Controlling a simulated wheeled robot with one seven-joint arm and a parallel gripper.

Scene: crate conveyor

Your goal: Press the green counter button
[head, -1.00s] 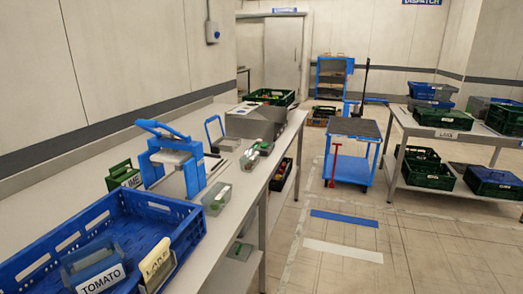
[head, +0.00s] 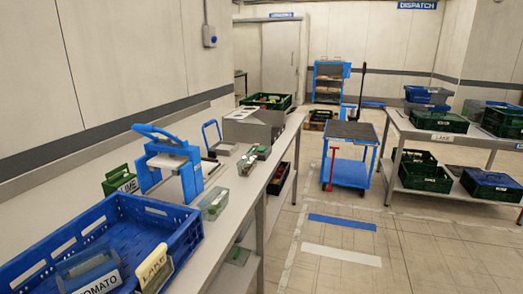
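I cannot make out a green counter button for certain in the head view. A small green-topped item (head: 238,256) shows low beside the workbench, too small to identify. The long pale workbench (head: 226,225) runs from the lower left toward the back. On it stands a blue and grey press-like device (head: 167,165) with a raised blue handle. A green box labelled LIME (head: 119,180) is just left of it, and a clear green-tinted container (head: 214,203) is to its right. My gripper is not in view.
A large blue crate (head: 183,238) holds TOMATO and LAKE-like labelled boxes at the near left. A blue cart (head: 348,172) stands on the floor beyond the bench. A shelf table (head: 398,120) with several crates is on the right. The tiled floor between is open.

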